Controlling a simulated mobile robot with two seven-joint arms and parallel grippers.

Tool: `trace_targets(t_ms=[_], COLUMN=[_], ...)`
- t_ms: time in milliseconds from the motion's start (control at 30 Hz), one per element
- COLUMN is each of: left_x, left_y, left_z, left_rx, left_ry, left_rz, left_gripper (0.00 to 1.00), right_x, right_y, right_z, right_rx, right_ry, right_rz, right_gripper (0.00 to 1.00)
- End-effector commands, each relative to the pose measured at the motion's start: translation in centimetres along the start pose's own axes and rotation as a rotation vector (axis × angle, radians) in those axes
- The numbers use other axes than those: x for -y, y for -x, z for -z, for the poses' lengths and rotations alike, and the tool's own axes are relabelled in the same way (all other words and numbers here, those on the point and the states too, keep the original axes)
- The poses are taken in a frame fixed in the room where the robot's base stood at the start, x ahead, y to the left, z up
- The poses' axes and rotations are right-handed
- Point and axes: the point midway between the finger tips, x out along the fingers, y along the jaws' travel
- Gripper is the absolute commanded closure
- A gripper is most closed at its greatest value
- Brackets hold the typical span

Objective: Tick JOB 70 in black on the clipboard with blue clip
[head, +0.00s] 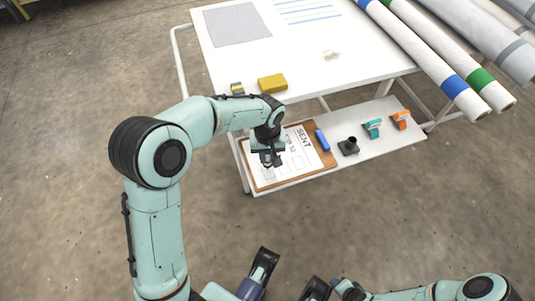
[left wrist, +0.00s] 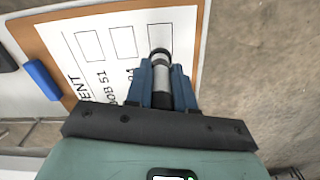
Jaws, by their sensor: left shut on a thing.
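The clipboard (head: 251,176) lies on the lower shelf of the cart, with its blue clip (head: 322,140) at the right end. It also shows in the left wrist view (left wrist: 52,31), with the blue clip (left wrist: 42,80) at the left. Its white sheet (left wrist: 70,63) reads "SENT" and "JOB 51" beside a row of empty boxes; a further job line is partly hidden. My left gripper (left wrist: 165,88) is shut on a marker (left wrist: 161,70) with a grey barrel and dark end, over the sheet. In the head view my left gripper (head: 271,158) is above the clipboard.
A black object (head: 348,146), a teal one (head: 372,128) and an orange one (head: 400,120) stand right of the clipboard. A yellow block (head: 272,83) lies on the cart top (head: 310,60) above. Large rolls (head: 430,60) lie at upper right.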

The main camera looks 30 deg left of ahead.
Motion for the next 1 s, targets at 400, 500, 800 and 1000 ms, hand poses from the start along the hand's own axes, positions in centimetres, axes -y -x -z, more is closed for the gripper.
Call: trace_targets(t_ms=[400, 500, 800, 1000], left_x=[0.4, 0.5, 0.6, 0.5], left_y=[-0.1, 0.0, 0.0, 0.0], left_z=[-0.6, -0.9, -1.1, -1.1], left_rx=[0.004, 0.004, 0.003, 0.002], left_ry=[0.000, 0.000, 0.000, 0.000], left_rz=[0.003, 0.003, 0.002, 0.001], left_gripper=[1.00, 1.00, 1.00, 1.00], right_x=[0.1, 0.1, 0.1, 0.1], right_y=[0.2, 0.4, 0.4, 0.4], right_z=[0.0, 0.0, 0.1, 0.1], right_rx=[-0.001, -0.001, -0.001, -0.001], right_ry=[0.000, 0.000, 0.000, 0.000], right_rz=[0.000, 0.001, 0.001, 0.001], right_gripper=[0.57, 0.57, 0.57, 0.57])
